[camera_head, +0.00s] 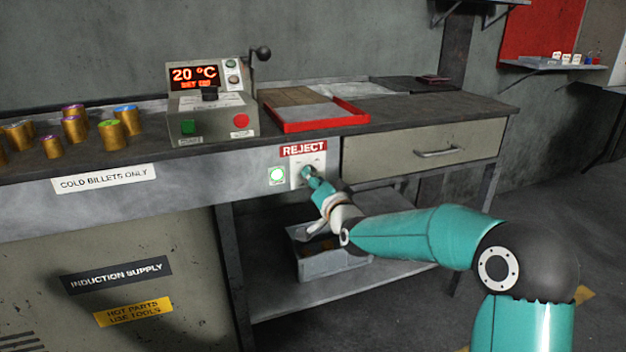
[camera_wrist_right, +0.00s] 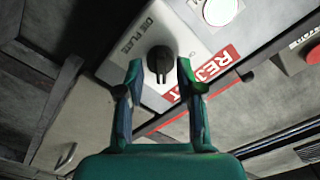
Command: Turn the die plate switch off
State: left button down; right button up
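The die plate switch is a black rotary knob (camera_wrist_right: 160,62) on a white plate lettered DIE PLATE (camera_wrist_right: 133,36). Its grip bar runs roughly up and down in the right wrist view; small position lettering beside it is too small to read surely. In the head view the switch plate (camera_head: 296,180) is on the bench front under the REJECT sign, and my gripper hides most of the knob. My right gripper (camera_wrist_right: 161,70) is open, one finger on each side of the knob, with visible gaps in the picture. Contact cannot be told. My left gripper is not in view.
A lit green-white button (camera_head: 277,175) is just left of the switch plate. The REJECT sign (camera_head: 303,149) and red tray (camera_head: 318,122) are above. A control box (camera_head: 212,112) reads 20 °C. A drawer (camera_head: 420,154) is to the right, a grey bin (camera_head: 325,265) below.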

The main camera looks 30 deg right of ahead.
jog(key=shift+w+d, duration=0.15)
jog(key=shift+w, duration=0.5)
grip_shut()
jog(key=shift+n, duration=0.3)
jog(key=n+b, duration=0.2)
jog(key=n, duration=1.5)
jog(key=shift+n, duration=0.3)
